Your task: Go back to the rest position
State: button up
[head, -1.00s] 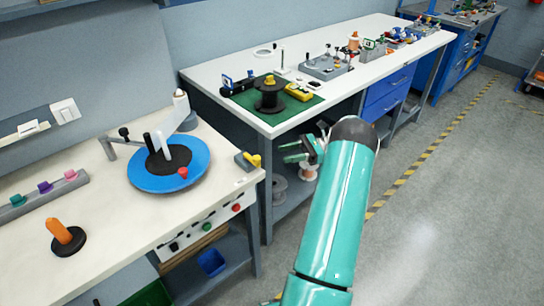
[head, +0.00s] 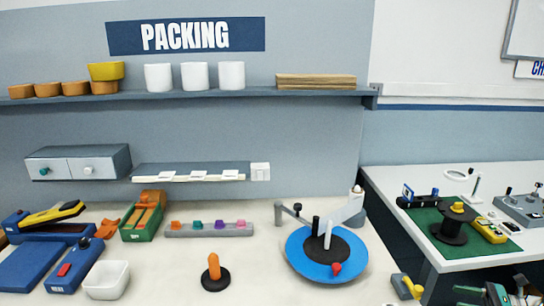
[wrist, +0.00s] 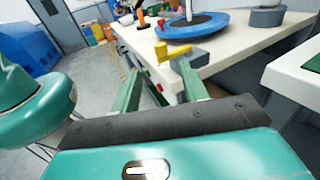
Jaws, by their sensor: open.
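My gripper (head: 483,292) shows only in part at the lower right of the head view, in front of the right-hand workbench. In the wrist view its two green fingers (wrist: 158,75) stand apart with nothing held between them. A grey block with a yellow part (wrist: 180,52) lies beyond the fingertips at the bench corner. That block also shows at the bench's front right in the head view (head: 408,286). Most of my arm is outside the head view.
The packing bench (head: 150,235) carries a blue disc (head: 300,262), an orange peg on a black base (head: 215,273) and a white bowl (head: 106,280). The right bench (head: 480,262) has a green mat with a black spool (head: 453,225). Open floor (wrist: 95,85) shows in the wrist view.

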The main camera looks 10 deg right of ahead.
jog(key=w+a+r+n+g+h, duration=0.25)
jog(key=a+r, duration=0.25)
jog(key=a, duration=0.3)
jog(key=w+a+r+n+g+h, duration=0.1)
jog(key=w+a+r+n+g, duration=0.2)
jog(key=a, duration=0.6)
jog(key=w+a+r+n+g+h, duration=0.1)
jog(key=a+r+n+g+h, duration=0.15)
jog(key=a+r, duration=0.45)
jog(key=s+a+r+n+t+h, duration=0.1)
jog(key=s+a+n+h, duration=0.3)
jog(key=s+a+n, duration=0.4)
jog(key=s+a+r+n+t+h, duration=0.2)
jog(key=s+a+n+h, duration=0.3)
jog(key=a, duration=0.8)
jog(key=s+n+t, duration=0.1)
jog(key=s+n, duration=0.2)
jog(key=s, duration=0.1)
jog(key=shift+s+r+t, duration=0.15)
jog(key=shift+s+t, duration=0.05)
jog(key=shift+t, duration=0.1)
